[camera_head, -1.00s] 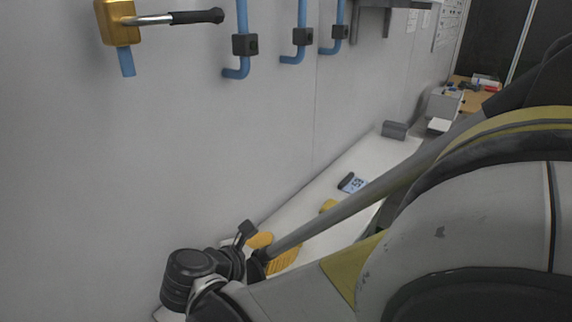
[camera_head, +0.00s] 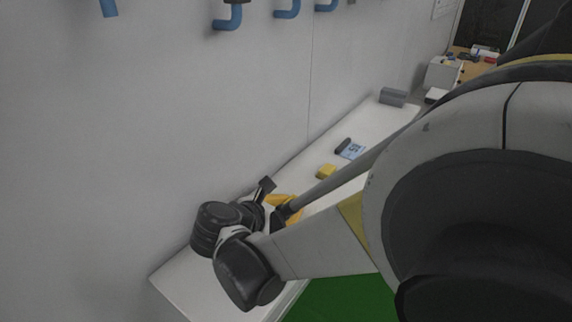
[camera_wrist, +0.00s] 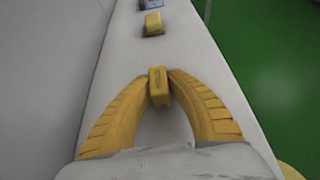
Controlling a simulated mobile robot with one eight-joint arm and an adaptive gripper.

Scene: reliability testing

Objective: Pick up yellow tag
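A small upright yellow block, which may be the yellow tag (camera_wrist: 158,88), sits between my two yellow fingertips in the wrist view. It has a dark mark on its face. My gripper (camera_wrist: 159,80) has its fingers curved inward, and their tips appear to touch the block on both sides. I cannot tell whether the block is clear of the table. In the head view my gripper (camera_head: 284,206) is low over the white table, partly hidden by my arm, and this block is hidden. A second yellow block (camera_wrist: 153,24) lies farther along the table, also in the head view (camera_head: 326,171).
The narrow white table (camera_head: 180,277) runs along a grey wall (camera_head: 130,150). A blue tag with markings (camera_head: 353,151) and a dark object (camera_head: 343,146) lie beyond the second block. A grey block (camera_head: 392,97) stands near the far end. Green floor (camera_wrist: 250,50) borders the table.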

